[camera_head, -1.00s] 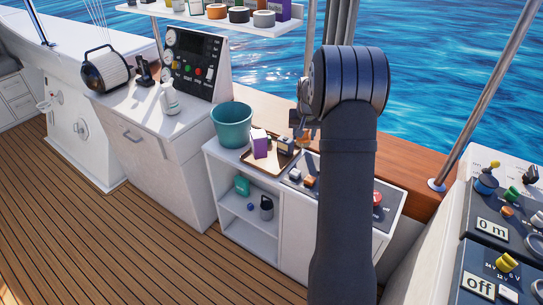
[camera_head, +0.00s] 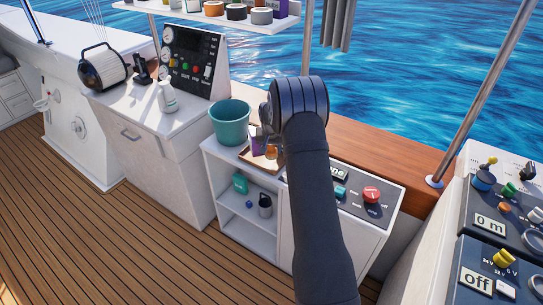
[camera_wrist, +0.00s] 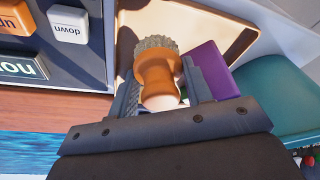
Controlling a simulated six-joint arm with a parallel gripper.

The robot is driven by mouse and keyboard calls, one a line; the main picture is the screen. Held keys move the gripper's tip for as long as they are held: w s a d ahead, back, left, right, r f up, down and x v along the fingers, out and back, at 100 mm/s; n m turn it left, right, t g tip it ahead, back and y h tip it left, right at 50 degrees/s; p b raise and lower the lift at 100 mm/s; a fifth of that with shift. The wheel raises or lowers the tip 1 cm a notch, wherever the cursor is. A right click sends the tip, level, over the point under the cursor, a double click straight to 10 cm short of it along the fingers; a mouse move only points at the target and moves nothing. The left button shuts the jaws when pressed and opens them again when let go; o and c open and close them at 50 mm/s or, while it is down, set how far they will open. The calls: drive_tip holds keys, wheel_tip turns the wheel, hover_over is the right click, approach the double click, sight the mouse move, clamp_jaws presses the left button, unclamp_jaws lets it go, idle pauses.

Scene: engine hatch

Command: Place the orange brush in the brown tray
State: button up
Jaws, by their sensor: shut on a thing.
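The orange brush (camera_wrist: 157,75), with a round grey bristle head, is between the two fingers of my gripper (camera_wrist: 160,88) in the wrist view, and the gripper is shut on it. In the head view the brush (camera_head: 271,152) shows small beside my arm, over the tray area. The brown tray (camera_wrist: 222,22) lies beyond the brush in the wrist view. In the head view only part of its rim (camera_head: 246,159) shows, as my arm hides the rest. I cannot tell whether the brush touches the tray.
A purple box (camera_wrist: 207,68) is at the tray, close beside my gripper. A teal bucket (camera_head: 231,123) stands left of the tray. A control panel with a red button (camera_head: 371,194) and labelled buttons (camera_wrist: 68,24) lies on the other side.

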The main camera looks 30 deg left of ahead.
sight(272, 155)
drive_tip(key=shift+f, duration=1.9)
drive_tip(key=shift+f, duration=0.1)
drive_tip(key=o, duration=1)
drive_tip(key=shift+f, duration=0.1)
drive_tip(key=v, duration=1.2)
drive_tip(key=shift+w, duration=0.1)
